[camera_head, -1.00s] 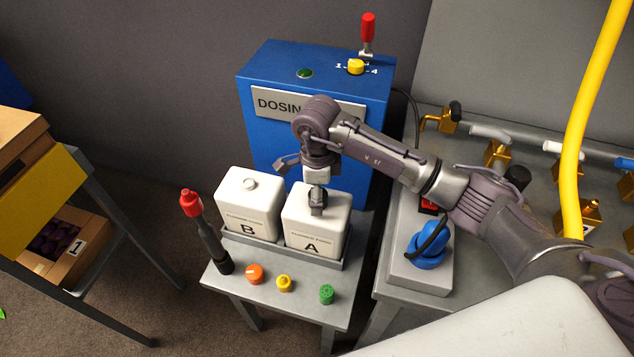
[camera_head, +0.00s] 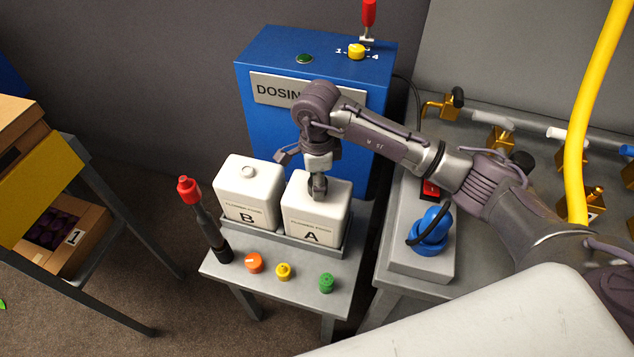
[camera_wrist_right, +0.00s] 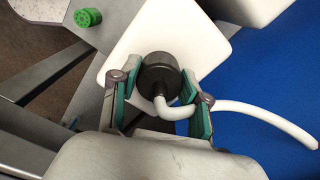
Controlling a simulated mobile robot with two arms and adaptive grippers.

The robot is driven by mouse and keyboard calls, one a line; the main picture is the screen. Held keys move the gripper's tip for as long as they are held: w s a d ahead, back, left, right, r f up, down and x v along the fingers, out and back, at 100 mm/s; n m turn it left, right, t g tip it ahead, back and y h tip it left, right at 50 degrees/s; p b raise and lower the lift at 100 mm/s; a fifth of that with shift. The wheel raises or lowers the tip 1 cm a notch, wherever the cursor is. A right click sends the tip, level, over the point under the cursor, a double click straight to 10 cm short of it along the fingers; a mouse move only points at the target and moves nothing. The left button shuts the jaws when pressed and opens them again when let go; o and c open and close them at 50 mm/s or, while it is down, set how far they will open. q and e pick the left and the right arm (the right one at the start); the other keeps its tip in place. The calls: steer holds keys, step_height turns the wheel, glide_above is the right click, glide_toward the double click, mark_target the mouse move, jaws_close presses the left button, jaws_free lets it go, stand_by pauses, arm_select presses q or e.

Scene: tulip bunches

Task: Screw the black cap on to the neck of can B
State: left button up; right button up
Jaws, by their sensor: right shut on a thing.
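Can A (camera_head: 316,222) is a white square can on the small grey table, in front of the blue dosing cabinet. Can B (camera_head: 247,200) stands just left of it, with its white neck (camera_head: 248,172) bare. My right gripper (camera_head: 318,192) points down at the top of can A. The right wrist view shows the black cap (camera_wrist_right: 160,74) between its teal-padded fingers (camera_wrist_right: 160,95), over can A's top, with a white tube (camera_wrist_right: 250,108) running from it. Can A's neck is hidden beneath the cap; I cannot tell if the cap touches it. My left gripper is out of view.
An orange cap (camera_head: 254,263), a yellow cap (camera_head: 283,271) and a green cap (camera_head: 326,283) stand along the table's front. A black tool with a red end (camera_head: 189,190) leans at the left corner. The blue dosing cabinet (camera_head: 290,130) stands close behind.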

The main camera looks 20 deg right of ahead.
steer(key=shift+n+b, duration=0.75)
steer(key=shift+n, duration=0.95)
steer(key=o, duration=1.2)
steer(key=m, duration=0.5)
steer(key=shift+r, duration=0.1)
steer(key=m+p, duration=0.1)
steer(key=m, duration=0.3)
